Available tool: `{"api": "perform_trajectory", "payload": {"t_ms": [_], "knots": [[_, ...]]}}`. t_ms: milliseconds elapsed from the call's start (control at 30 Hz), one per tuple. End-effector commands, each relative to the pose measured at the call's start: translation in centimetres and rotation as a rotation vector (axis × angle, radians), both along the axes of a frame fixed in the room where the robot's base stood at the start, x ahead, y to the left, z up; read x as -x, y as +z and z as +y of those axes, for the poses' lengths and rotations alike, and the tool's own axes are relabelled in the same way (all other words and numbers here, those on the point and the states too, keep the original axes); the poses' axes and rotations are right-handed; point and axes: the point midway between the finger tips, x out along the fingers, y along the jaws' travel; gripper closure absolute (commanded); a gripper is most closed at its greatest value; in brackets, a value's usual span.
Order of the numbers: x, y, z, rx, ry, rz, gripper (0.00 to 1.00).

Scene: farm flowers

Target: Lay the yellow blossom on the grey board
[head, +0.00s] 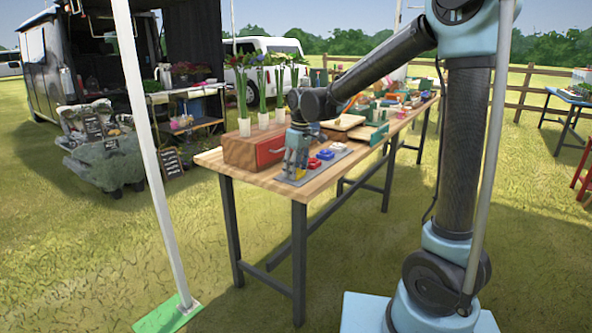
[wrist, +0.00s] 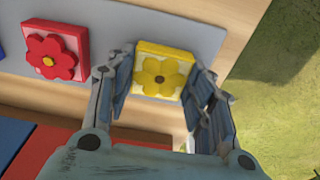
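The yellow blossom (wrist: 160,76), a raised flower on a square yellow tile, sits at the right end of the grey board (wrist: 112,22). In the wrist view it lies flower side up and looks slightly turned. My gripper (wrist: 168,78) has one finger on each side of the tile, with the inner faces of the pads showing. The fingers look open around it; any light contact at the tile's sides is hard to tell. In the head view my gripper (head: 296,172) is low over the near end of the grey board (head: 332,157), and some yellow shows between the fingers.
A red blossom tile (wrist: 56,51) lies on the board to the left, with blue (head: 325,155) and white (head: 338,147) ones farther along. A wooden box with a red front (head: 271,151) stands close behind my gripper. The table edge (wrist: 240,35) is near on the right.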

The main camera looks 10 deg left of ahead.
Motion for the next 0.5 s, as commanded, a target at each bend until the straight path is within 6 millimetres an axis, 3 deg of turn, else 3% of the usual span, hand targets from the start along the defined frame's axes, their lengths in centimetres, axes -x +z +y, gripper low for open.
{"api": "perform_trajectory", "payload": {"t_ms": [33,67,500], "knots": [[0.0,0.02,0.01,0.0,0.0,0.0,0.39],[0.01,0.03,0.01,0.0,0.0,0.0,0.32],[0.05,0.42,0.0,0.0,0.001,0.0,0.32]]}}
